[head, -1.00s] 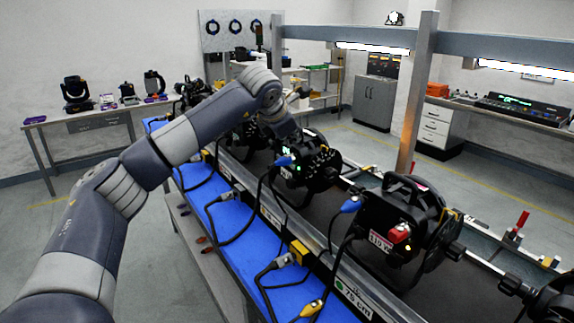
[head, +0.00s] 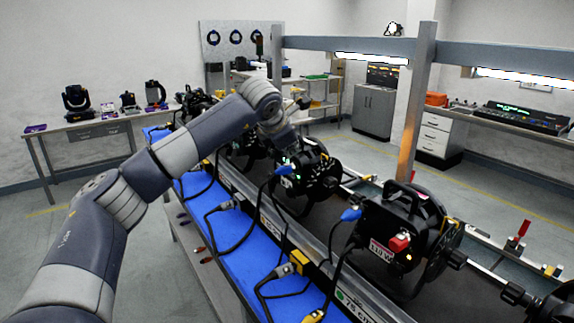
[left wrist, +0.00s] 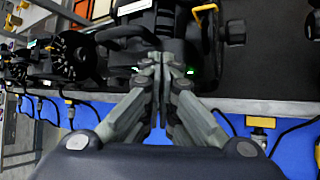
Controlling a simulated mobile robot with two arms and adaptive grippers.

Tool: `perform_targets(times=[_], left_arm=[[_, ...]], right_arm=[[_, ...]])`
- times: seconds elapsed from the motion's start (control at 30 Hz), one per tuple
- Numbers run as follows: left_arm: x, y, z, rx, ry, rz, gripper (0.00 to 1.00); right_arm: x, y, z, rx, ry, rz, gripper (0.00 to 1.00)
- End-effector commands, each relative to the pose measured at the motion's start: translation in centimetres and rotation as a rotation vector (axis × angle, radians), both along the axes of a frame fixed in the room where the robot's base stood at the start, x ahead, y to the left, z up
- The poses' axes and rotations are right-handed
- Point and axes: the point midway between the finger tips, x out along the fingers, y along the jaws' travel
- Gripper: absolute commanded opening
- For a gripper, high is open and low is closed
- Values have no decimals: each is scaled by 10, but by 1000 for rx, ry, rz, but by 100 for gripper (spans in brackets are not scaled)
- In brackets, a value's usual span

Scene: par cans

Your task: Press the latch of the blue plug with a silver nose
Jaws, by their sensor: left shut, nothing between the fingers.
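Two blue plugs show in the head view. One blue plug (head: 283,170) is at the back of the middle black lamp (head: 318,180). The other blue plug (head: 350,213) is at the back of the nearer black lamp (head: 400,232). I cannot make out a silver nose on either one. My left gripper (head: 291,146) is above the middle lamp, close to its top, partly hidden by my wrist. In the left wrist view its fingers (left wrist: 162,68) are shut and empty in front of a black lamp body. No blue plug shows clearly there. My right gripper is out of view.
Grey plug (head: 232,202) and yellow plug (head: 297,263) lie on the blue mat (head: 225,240) with loose black cables. A metal rail runs between mat and lamps. A grey post (head: 415,100) and an overhead beam stand behind the lamps.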

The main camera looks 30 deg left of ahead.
Motion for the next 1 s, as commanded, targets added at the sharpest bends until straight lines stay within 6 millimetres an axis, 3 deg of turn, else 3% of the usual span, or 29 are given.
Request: perform_targets(times=[1.0], left_arm=[[0, -1, -8, 0, 0, 0, 0]], right_arm=[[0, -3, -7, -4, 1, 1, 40]])
